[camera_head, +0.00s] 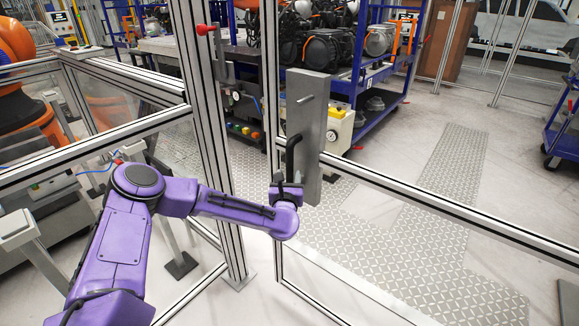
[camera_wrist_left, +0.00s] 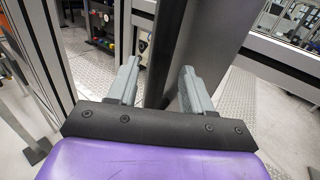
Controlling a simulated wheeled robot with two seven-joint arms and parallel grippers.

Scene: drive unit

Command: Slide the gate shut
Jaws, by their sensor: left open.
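The gate is a framed panel with an aluminium upright (camera_head: 271,90) and a rail (camera_head: 440,205) running to the right. A grey metal plate (camera_head: 308,110) stands on its leading edge, with a black bar handle (camera_head: 291,155) on it. A gap shows between the gate's upright and the fixed post (camera_head: 205,120) on the left. My left gripper (camera_head: 287,182) is at the handle's lower end. In the left wrist view its two grey fingers (camera_wrist_left: 159,85) are apart, with the dark handle (camera_wrist_left: 165,50) appearing between them. Contact cannot be told. My right gripper is out of view.
A red-knobbed latch part (camera_head: 207,30) is on the fixed post. Fence rails (camera_head: 90,150) and an orange robot (camera_head: 20,80) are at the left. Behind the gate are a blue shelf cart (camera_head: 375,100) and clear floor with tread plates (camera_head: 455,165).

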